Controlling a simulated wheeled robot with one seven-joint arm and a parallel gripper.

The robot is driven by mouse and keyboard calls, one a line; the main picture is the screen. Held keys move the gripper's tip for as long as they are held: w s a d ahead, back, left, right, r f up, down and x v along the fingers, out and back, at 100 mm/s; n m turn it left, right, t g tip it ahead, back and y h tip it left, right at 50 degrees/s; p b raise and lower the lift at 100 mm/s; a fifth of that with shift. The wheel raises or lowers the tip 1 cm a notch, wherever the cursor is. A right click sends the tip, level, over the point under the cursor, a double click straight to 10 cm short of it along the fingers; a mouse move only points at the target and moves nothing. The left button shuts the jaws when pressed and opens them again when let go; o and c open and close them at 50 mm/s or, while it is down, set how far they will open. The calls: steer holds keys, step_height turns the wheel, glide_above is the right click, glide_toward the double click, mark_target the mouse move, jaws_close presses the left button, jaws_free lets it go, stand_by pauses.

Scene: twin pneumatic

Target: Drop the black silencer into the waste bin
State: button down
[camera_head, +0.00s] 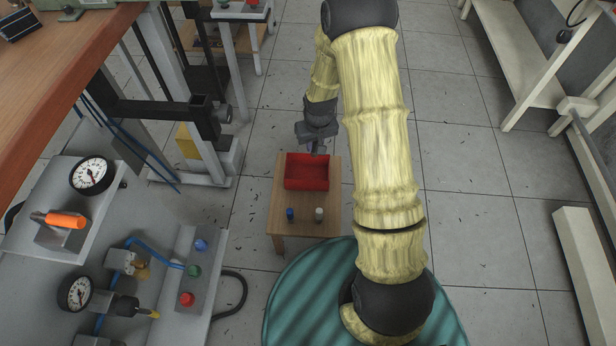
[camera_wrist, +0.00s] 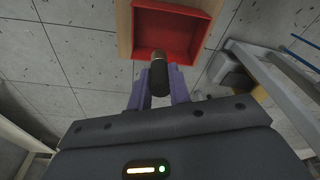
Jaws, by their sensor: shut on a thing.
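The same view shows the red bin (camera_wrist: 138,32) beyond the fingers, and the silencer's far end overlaps the bin's near edge. The bin's visible floor looks empty. The silencer is too small to make out clearly in the head view.
The bin stands on a small wooden table (camera_head: 278,205). A blue piece (camera_head: 290,214) and a white piece (camera_head: 319,214) stand in front of it. A pneumatic panel with gauges (camera_head: 92,175) is at left, a white bench (camera_head: 515,60) at right. Tiled floor lies between.

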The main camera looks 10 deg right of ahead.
steer(key=shift+n, duration=0.6)
steer(key=f, duration=0.1)
steer(key=w+f, duration=0.1)
steer(key=f, duration=0.1)
steer(key=w+f, duration=0.1)
steer(key=shift+w+f, duration=0.1)
steer(key=shift+f, duration=0.25)
steer(key=shift+f+b, duration=0.1)
steer(key=shift+b, duration=0.25)
step_height(320, 180, down, 6)
steer(key=b, duration=0.5)
steer(key=shift+b, duration=0.3)
steer(key=c, duration=1.2)
jaws_free()
